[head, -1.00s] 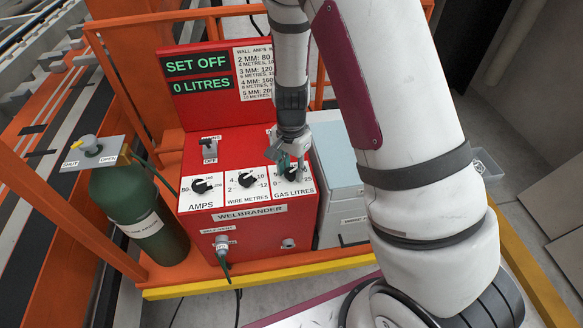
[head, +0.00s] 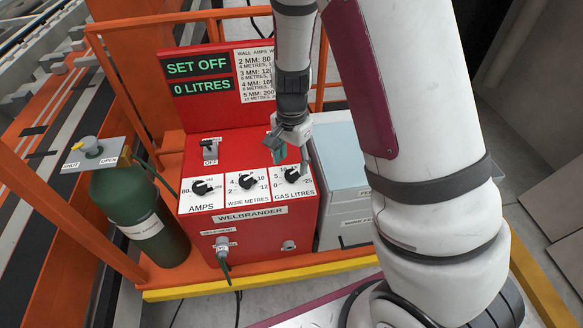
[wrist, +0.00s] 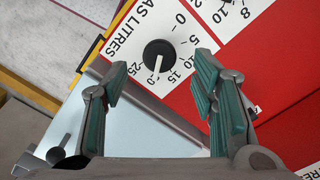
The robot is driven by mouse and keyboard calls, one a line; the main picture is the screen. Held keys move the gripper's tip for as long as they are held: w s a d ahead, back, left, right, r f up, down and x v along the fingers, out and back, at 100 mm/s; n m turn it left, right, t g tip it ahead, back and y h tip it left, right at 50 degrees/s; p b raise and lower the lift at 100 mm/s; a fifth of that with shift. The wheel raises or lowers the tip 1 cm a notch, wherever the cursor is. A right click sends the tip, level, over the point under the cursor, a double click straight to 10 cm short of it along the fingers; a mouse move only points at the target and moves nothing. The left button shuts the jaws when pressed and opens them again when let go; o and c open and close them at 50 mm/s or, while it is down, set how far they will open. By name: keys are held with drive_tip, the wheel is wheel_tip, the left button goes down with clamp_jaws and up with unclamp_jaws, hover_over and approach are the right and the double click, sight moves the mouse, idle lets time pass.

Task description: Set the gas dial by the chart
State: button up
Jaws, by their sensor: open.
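The gas litres dial (head: 292,175) is a black knob on a white plate, at the right of three dials on the red welder (head: 250,250). In the wrist view the gas dial (wrist: 159,56) has a white mark pointing down, towards the 15 to 20 part of its scale. My gripper (wrist: 160,70) is open, its green-padded fingers either side of the dial and apart from it. In the head view my gripper (head: 290,158) is just above the dial. The chart (head: 254,75) lists wall, amps and metres; my arm hides its right side. The display (head: 200,79) reads SET OFF, 0 LITRES.
The amps dial (head: 203,187) and wire metres dial (head: 247,181) sit to the left. The switch (head: 210,147) is above them. A green gas bottle (head: 130,210) with a yellow valve lever stands left. A pale grey box (head: 345,190) stands right of the welder.

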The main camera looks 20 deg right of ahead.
wheel_tip(320, 180, up, 8)
idle(0.6)
wheel_tip(320, 180, up, 14)
drive_tip(key=n+t+y+b, duration=0.1)
drive_tip(key=n+t, duration=0.2)
drive_tip(key=n, duration=0.3)
hover_over(291, 174)
drive_tip(key=s, duration=0.8)
drive_tip(key=s+r+n+t, duration=0.1)
drive_tip(key=s+r+n, duration=0.1)
drive_tip(key=s, duration=0.3)
drive_tip(key=s+r+n+t+h, duration=0.1)
drive_tip(key=s+r+n, duration=0.2)
drive_tip(key=s, duration=0.2)
drive_tip(key=shift+n+t+b, duration=0.3)
drive_tip(key=shift+n+b, duration=0.1)
drive_tip(key=shift+b, duration=0.05)
drive_tip(key=shift+d, duration=0.1)
drive_tip(key=shift+c, duration=0.6)
